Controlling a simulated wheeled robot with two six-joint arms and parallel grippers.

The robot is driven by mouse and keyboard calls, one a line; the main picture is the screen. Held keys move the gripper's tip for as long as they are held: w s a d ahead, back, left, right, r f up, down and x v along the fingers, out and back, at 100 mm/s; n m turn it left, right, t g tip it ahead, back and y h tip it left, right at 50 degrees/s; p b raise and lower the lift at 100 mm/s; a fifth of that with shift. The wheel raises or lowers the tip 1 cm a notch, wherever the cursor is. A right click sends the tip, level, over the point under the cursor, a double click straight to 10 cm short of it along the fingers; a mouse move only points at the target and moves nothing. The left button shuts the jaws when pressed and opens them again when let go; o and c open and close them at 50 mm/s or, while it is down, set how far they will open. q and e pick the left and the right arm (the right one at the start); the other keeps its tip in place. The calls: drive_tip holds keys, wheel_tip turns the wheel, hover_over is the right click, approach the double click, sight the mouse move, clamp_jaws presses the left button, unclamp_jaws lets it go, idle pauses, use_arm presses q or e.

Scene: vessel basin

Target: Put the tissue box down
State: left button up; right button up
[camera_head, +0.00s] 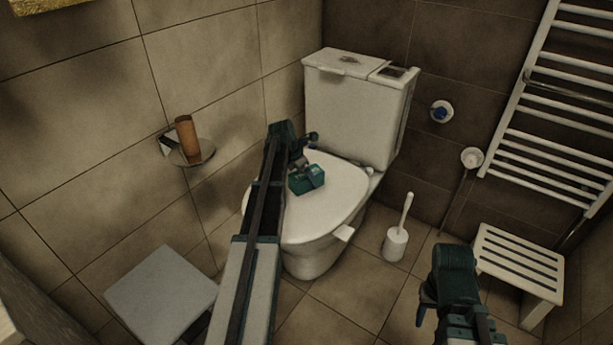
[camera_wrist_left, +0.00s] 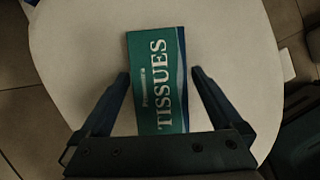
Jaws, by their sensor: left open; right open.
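The green tissue box (camera_head: 306,181) lies on the closed lid of the white toilet (camera_head: 330,215). In the left wrist view the tissue box (camera_wrist_left: 158,80) shows its "TISSUES" label, with the white lid (camera_wrist_left: 75,50) around it. My left gripper (camera_head: 306,150) is over the lid at the box; its two fingers (camera_wrist_left: 158,82) stand apart on either side of the box, with a gap on each side. My right gripper (camera_head: 428,300) is open and empty, low at the right, away from the toilet.
A toilet brush in its holder (camera_head: 396,243) stands on the floor right of the toilet. A slatted white stool (camera_head: 520,262) is at the right, below a towel radiator (camera_head: 550,110). A wall holder carries a brown roll (camera_head: 185,138) at the left.

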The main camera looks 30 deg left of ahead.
use_arm(q)
drive_tip(key=p+v, duration=1.1)
drive_tip(key=v, duration=0.1)
drive_tip(key=s+d+m+g, duration=0.1)
drive_tip(key=s+d+m, duration=0.2)
drive_tip(key=d+m, duration=0.35)
drive_tip(key=s+d+f+m+g, duration=0.1)
drive_tip(key=s+d+m, duration=0.25)
drive_tip(key=d, duration=0.65)
drive_tip(key=s+d+m+g, duration=0.1)
drive_tip(key=s+d+m, duration=0.1)
drive_tip(key=d+m, duration=0.55)
drive_tip(key=s+d+m+g+y, duration=0.1)
drive_tip(key=s+d+m+y, duration=0.2)
drive_tip(key=s+d+m, duration=1.3)
drive_tip(key=shift+f+m, duration=0.2)
drive_tip(key=shift+m, duration=0.25)
